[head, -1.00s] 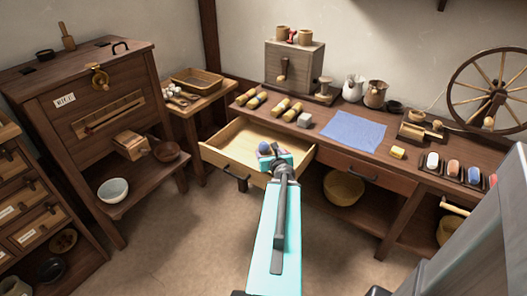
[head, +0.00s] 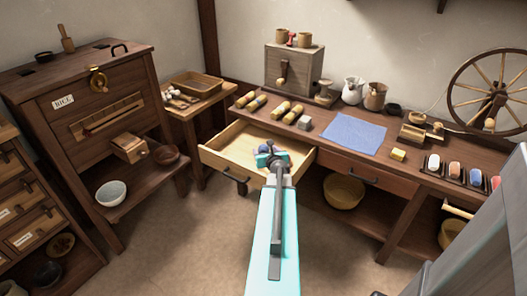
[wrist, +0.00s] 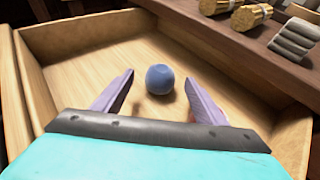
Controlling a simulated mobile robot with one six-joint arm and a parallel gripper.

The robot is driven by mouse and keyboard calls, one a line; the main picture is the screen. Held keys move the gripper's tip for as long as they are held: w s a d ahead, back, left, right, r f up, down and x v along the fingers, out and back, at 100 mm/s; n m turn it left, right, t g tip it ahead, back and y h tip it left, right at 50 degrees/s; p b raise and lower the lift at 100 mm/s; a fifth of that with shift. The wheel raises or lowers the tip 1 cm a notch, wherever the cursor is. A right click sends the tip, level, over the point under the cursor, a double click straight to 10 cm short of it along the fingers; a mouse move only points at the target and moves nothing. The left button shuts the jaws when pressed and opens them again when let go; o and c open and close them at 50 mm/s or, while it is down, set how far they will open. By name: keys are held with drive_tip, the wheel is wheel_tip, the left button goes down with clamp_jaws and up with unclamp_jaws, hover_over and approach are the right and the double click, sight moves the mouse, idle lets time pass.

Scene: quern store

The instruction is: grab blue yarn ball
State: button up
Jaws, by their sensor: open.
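The blue yarn ball (wrist: 160,79) lies on the floor of the open wooden drawer (wrist: 75,62), as the wrist view shows. My gripper (wrist: 160,84) is open, with one purple-grey finger on each side of the ball's line. The ball sits at the level of the fingertips or slightly beyond them, with room on both sides, and is not held. In the head view my gripper (head: 270,157) is over the open drawer (head: 222,163), and the ball is largely covered by it. A small red patch shows beside the right finger in the wrist view; I cannot tell what it is.
The bench top above the drawer holds tan rolls (head: 280,109), a grey block (head: 304,122) and a blue cloth (head: 354,133). The drawer walls surround my gripper closely. A dark wooden cabinet (head: 95,115) stands at left. The floor in front is clear.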

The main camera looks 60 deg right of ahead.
sight(264, 149)
idle(0.3)
drive_tip(key=shift+x, duration=2.6)
drive_tip(key=shift+r, duration=0.1)
drive_tip(key=c, duration=1.1)
drive_tip(key=shift+r+p, duration=1.95)
drive_tip(key=shift+r, duration=3.05)
